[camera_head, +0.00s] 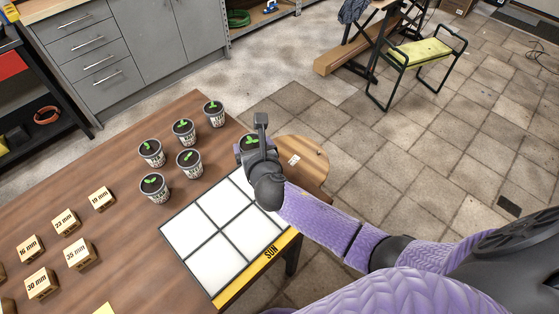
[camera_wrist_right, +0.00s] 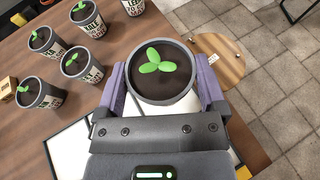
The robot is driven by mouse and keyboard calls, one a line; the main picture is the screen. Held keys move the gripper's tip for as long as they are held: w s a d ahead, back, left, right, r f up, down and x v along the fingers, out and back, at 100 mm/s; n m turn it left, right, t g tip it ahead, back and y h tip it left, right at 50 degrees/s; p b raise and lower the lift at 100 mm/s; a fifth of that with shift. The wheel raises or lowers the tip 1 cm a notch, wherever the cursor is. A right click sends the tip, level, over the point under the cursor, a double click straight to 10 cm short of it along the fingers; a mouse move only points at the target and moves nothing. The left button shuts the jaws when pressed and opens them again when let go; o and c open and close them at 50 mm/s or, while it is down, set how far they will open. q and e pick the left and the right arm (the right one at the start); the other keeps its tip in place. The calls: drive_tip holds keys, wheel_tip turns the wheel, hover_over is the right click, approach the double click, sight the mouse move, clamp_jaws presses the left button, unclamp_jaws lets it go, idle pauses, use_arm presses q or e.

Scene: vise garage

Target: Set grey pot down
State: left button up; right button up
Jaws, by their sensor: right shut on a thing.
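My right gripper (camera_head: 251,148) is shut on a grey pot (camera_head: 248,140) with dark soil and a green seedling. In the right wrist view the pot (camera_wrist_right: 160,88) sits upright between the two purple-sided fingers. It is over the far end of a white tray (camera_head: 214,228) divided by dark lines, with a yellow front edge marked SUN. The gripper hides part of the tray's far right end and most of the pot's side in the head view. I cannot tell how high the pot is above the surface. My left gripper is not in view.
Several similar potted seedlings (camera_head: 190,163) stand on the brown table (camera_head: 120,130) left of the tray. Wooden blocks with millimetre labels (camera_head: 81,255) lie further left. A round wooden board (camera_head: 306,157) is just right of the gripper, at the table's edge.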

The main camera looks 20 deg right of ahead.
drive_tip(key=f+b, duration=0.1)
drive_tip(key=f, duration=0.1)
drive_tip(key=f+b, duration=0.2)
drive_tip(key=f, duration=0.1)
drive_tip(key=f+b, duration=0.1)
drive_tip(key=f, duration=0.2)
drive_tip(key=shift+w+a, duration=0.15)
drive_tip(key=shift+a, duration=0.1)
drive_tip(key=shift+r, duration=0.25)
drive_tip(key=shift+f, duration=0.1)
drive_tip(key=o, duration=1)
drive_tip(key=shift+o, duration=0.2)
